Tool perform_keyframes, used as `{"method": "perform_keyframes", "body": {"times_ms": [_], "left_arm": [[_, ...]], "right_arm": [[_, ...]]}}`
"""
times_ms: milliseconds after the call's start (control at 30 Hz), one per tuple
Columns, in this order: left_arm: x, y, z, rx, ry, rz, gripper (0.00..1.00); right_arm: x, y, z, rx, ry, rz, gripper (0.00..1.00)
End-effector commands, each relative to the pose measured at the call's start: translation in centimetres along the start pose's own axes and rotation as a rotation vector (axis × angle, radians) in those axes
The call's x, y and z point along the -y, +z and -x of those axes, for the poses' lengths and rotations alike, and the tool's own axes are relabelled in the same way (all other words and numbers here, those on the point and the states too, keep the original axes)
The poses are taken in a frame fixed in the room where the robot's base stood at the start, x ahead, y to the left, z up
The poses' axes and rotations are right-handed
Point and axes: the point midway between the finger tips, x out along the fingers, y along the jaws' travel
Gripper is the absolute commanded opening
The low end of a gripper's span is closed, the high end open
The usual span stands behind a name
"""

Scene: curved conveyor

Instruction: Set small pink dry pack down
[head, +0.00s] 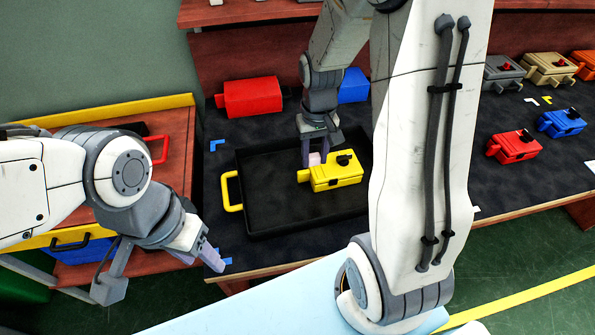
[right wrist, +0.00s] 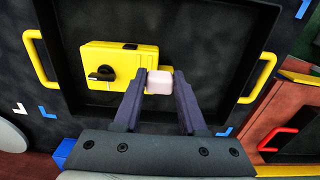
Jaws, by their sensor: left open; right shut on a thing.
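The small pink pack (head: 314,159) is held in my right gripper (head: 319,158), low over the black tray (head: 270,215). In the right wrist view the pack (right wrist: 159,82) sits between the fingertips of the gripper (right wrist: 160,83). A yellow box (head: 337,176) with a black knob lies in the tray right beside the pack; it also shows in the right wrist view (right wrist: 100,62). I cannot tell whether the pack touches the box or the tray floor. My left gripper (head: 212,258) is open and empty near the table's front left edge.
The tray has yellow handles (head: 231,191) and free floor at its left and front. A red box (head: 251,97) and a blue box (head: 353,86) stand behind it. Red (head: 514,146) and blue (head: 561,123) boxes stand to the right. My right arm hides the tray's right end.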

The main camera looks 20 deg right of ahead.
Motion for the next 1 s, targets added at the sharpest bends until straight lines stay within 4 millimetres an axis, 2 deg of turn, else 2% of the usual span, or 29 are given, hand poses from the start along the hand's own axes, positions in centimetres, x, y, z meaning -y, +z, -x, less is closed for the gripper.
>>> {"method": "perform_keyframes", "body": {"times_ms": [500,667,900,1000], "left_arm": [[0.0,0.0,0.2,0.000,0.000,0.000,0.52],[0.0,0.0,0.2,0.000,0.000,0.000,0.52],[0.0,0.0,0.1,0.000,0.000,0.000,0.52],[0.0,0.0,0.1,0.000,0.000,0.000,0.52]], "right_arm": [[9.7,-2.3,-6.1,0.002,0.000,0.001,0.00],[10.8,-2.6,-6.9,0.002,0.000,-0.001,0.00],[10.9,-2.5,-10.2,0.004,0.001,-0.001,0.00],[10.9,-2.6,-10.8,0.002,0.000,-0.001,0.00]]}}
